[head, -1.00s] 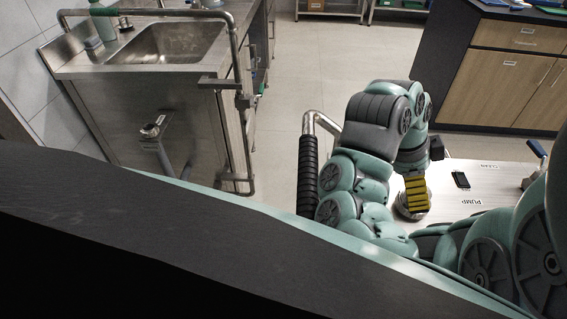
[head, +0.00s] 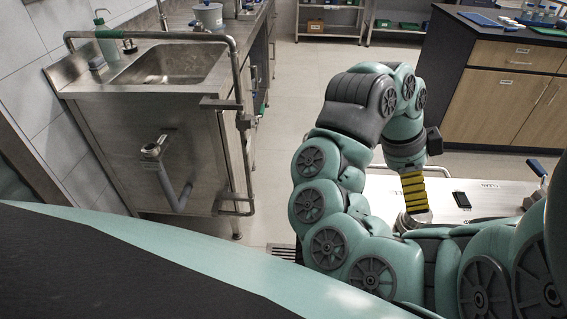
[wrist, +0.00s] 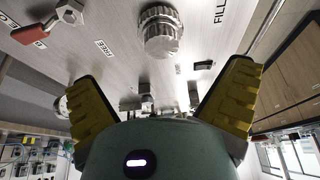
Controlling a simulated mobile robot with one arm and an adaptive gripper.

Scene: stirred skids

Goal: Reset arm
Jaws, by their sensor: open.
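My teal arm (head: 340,185) is bent up and over, with its wrist pointing down in the head view. My gripper (head: 415,215) hangs low over the pale skid top (head: 390,185), and its yellow-padded fingers partly overlap a round metal fitting there. In the wrist view my gripper (wrist: 163,78) has its two yellow-and-black fingers spread wide, with nothing between them. A ribbed round metal fitting (wrist: 161,32) shows beyond the fingertips on the metal panel. Whether the fingers touch anything in the head view is unclear.
A red-handled lever (wrist: 32,33) and a small dark block (wrist: 203,65) sit on the panel. A dark device (head: 462,200) lies on the skid top. A steel sink bench (head: 150,100) stands left and a wooden cabinet (head: 500,105) back right, with open floor between.

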